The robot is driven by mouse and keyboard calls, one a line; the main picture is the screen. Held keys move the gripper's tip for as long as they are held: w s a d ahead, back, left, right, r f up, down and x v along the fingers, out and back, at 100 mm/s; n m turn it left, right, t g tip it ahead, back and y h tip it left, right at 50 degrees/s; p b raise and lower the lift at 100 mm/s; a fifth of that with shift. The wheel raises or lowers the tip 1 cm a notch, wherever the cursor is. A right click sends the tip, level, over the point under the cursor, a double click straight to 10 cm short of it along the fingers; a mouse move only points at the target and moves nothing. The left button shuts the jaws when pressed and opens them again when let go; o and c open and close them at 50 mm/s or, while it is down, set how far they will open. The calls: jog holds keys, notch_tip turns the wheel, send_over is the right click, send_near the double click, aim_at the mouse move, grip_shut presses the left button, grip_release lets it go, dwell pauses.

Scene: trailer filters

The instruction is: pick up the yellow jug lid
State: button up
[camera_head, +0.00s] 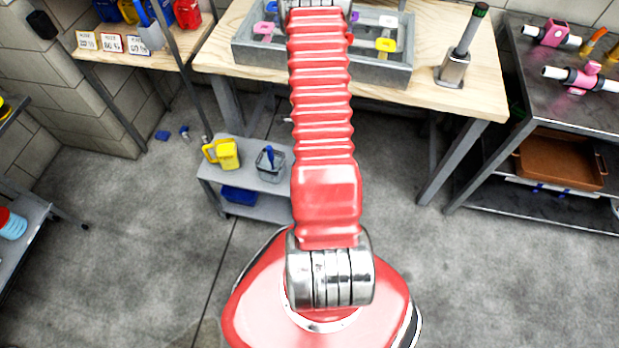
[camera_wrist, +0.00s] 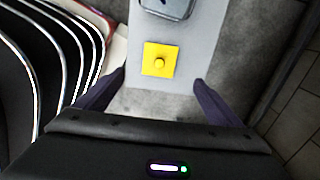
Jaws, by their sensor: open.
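My gripper (camera_wrist: 160,78) is open and empty, with one dark finger on each side of the lid's line and the lid just beyond the fingertips. The height gap cannot be told. In the head view a yellow jug (camera_head: 226,155) stands on the small grey shelf unit (camera_head: 209,173). I cannot make out the lid there, and my red arm hides part of the unit.
A grey basket (camera_head: 270,164) with something blue stands beside the jug. A blue bin (camera_head: 238,195) sits on the level below. A wooden workbench (camera_head: 420,88) with a grey tray (camera_head: 398,75) stands behind. A metal cart (camera_head: 560,95) is at right. Open floor lies around.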

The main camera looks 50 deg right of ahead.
jog(key=shift+s+f, duration=0.1)
jog(key=shift+f, duration=0.1)
jog(key=shift+f, duration=4.15)
jog(key=shift+f, duration=0.1)
jog(key=shift+s+d+f, duration=0.1)
jog(key=shift+s+f, duration=0.05)
jog(key=shift+f, duration=2.35)
jog(key=shift+c, duration=0.3)
jog(key=c, duration=1.1)
